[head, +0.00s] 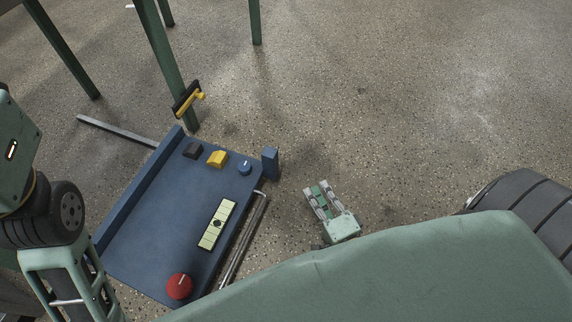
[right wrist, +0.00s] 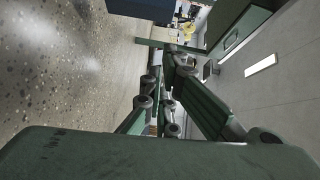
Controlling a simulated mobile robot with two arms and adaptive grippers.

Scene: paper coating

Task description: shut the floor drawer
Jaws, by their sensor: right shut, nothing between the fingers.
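The floor drawer (head: 143,243) is a blue, shallow open tray low at the floor, left of centre in the head view. A grey handle bar (head: 246,238) runs along its right side. On it are a black block (head: 193,150), a yellow block (head: 217,158), a small blue knob (head: 245,167), a pale green panel (head: 217,225) and a red ball-like piece (head: 179,286). My right gripper (head: 317,187) is shut and empty, to the right of the handle bar and apart from it in the picture. My left arm shows at the left edge, but its gripper does not.
Green legs (head: 172,65) stand behind the drawer, with a black and yellow piece (head: 188,97) beside one. A grey rail (head: 115,130) extends from the drawer's far left. Speckled floor (head: 400,110) is clear to the right.

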